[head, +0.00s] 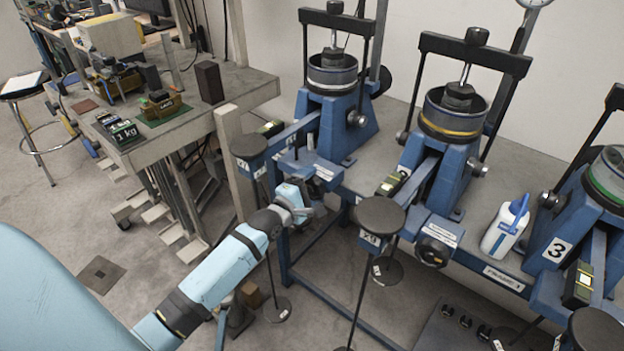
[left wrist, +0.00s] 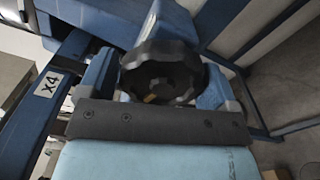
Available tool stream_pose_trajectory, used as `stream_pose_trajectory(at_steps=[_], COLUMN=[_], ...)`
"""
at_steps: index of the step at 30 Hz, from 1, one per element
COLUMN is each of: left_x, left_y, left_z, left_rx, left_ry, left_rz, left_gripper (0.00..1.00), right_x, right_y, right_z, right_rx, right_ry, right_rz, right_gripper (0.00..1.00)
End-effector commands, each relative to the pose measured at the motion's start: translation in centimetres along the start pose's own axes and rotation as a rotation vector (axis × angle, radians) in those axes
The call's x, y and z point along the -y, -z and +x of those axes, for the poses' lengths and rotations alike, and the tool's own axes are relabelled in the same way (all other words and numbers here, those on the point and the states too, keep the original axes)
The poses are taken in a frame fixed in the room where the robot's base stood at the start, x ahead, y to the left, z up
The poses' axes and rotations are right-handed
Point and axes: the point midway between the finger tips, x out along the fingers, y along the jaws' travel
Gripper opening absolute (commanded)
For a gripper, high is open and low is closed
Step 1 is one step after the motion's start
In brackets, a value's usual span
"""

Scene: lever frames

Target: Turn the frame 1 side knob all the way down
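The leftmost lever frame (head: 337,112) is blue with a ringed cup on top. Its side knob is hidden behind my left gripper (head: 297,203) in the head view. In the left wrist view a dark, many-sided side knob (left wrist: 160,72) sits between the two light-blue fingers of my left gripper (left wrist: 160,80). One finger is on each side, close against the rim; I cannot tell whether both touch it. My left arm reaches in from the lower left. My right gripper is not in view.
A middle frame (head: 450,150) with its own black knob (head: 433,250) and a frame marked 3 (head: 575,235) stand to the right. A black hanging plate (head: 380,216) and another (head: 248,146) are near my gripper. A white bottle (head: 505,228) stands on the bench.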

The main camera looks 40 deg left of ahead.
Motion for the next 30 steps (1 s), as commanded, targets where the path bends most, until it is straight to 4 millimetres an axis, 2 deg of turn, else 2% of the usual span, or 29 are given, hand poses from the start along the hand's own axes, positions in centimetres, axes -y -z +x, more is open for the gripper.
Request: stream_pose_trajectory(at_steps=[1, 3, 11, 24, 30], left_x=[0.3, 0.2, 0.1, 0.0, 0.2], left_y=[0.1, 0.1, 0.0, 0.0, 0.1], left_z=[0.0, 0.0, -0.4, -5.3, -6.0], left_rx=[0.000, 0.001, 0.001, 0.002, 0.001], left_ry=[-0.001, -0.001, -0.001, -0.001, -0.003], left_rz=[0.004, 0.006, 0.008, 0.010, 0.010], left_gripper=[0.96, 0.96, 0.96, 0.96, 0.96], right_x=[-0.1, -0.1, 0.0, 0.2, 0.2], right_y=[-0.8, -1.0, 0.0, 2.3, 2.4], right_z=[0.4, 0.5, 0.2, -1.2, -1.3], right_rx=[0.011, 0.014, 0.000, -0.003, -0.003], right_ry=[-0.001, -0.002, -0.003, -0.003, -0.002], right_rz=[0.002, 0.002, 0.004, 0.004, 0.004], right_gripper=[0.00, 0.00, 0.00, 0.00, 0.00])
